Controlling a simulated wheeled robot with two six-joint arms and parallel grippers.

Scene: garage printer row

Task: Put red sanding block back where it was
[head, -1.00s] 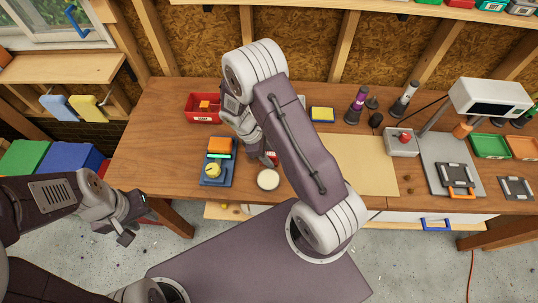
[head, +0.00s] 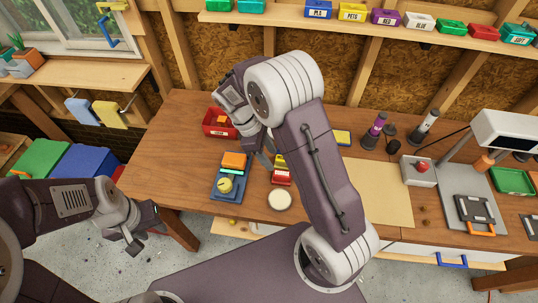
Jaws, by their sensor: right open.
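A small red block with a pale band (head: 281,178), which looks like the red sanding block, lies on the wooden bench just behind a round pale-topped container. A yellow item (head: 280,161) sits directly behind it, partly covered by my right arm. My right gripper (head: 264,158) is open, just left of and behind the red block, apart from it as far as I can see; my own wrist hides part of the fingers. My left gripper (head: 143,234) is empty with its fingers apart, off the bench's front left edge.
A blue device (head: 226,187) with an orange block (head: 234,160) stands left of the red block. A red bin (head: 216,124) is behind it. The round container (head: 280,199) is near the front edge. A tan sheet (head: 381,193) lies right of my arm.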

